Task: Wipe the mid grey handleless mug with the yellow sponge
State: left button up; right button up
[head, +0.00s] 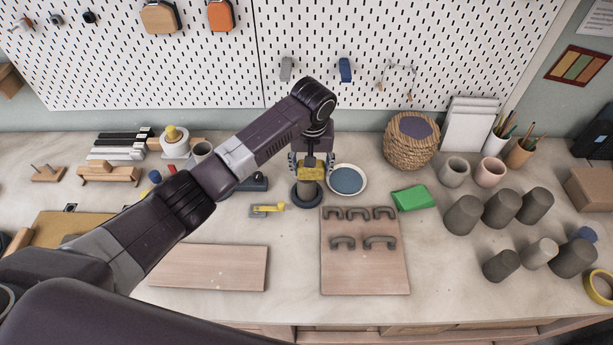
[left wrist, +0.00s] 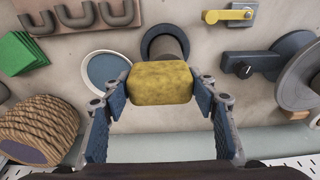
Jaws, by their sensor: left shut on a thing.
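My left gripper (head: 311,168) is shut on the yellow sponge (head: 312,174), which also shows between its blue-padded fingers in the left wrist view (left wrist: 162,84). Right below the sponge, a grey mug (head: 307,190) stands on a dark blue round base; no handle shows on it. In the left wrist view the sponge covers part of the mug (left wrist: 167,46). The sponge is at the mug's top; I cannot tell whether they touch. My right gripper is not in view.
A dish of blue liquid (head: 347,180) stands close right of the mug. The front left board (head: 210,268) is bare.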

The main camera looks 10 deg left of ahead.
pick_arm(q)
jog(key=shift+w+d+f, duration=0.1)
jog(key=shift+w+d, duration=0.05)
jog(key=shift+d, duration=0.5)
jog(key=shift+w+d+f, duration=0.1)
jog(key=shift+d, duration=0.55)
jog(key=shift+s+a+f, duration=0.1)
jog(key=shift+s+a, duration=0.1)
jog(key=shift+a, duration=0.6)
jog(key=shift+s+a, duration=0.15)
jog(key=shift+a, duration=0.6)
jog(key=shift+s+a+f, duration=0.1)
jog(key=shift+s+a, duration=0.1)
jog(key=shift+a, duration=0.6)
jog(key=shift+r, duration=0.15)
jog(key=a, duration=0.2)
jog(key=shift+s+a+r, duration=0.15)
jog(key=shift+a, duration=0.15)
jog(key=shift+d+r, duration=0.1)
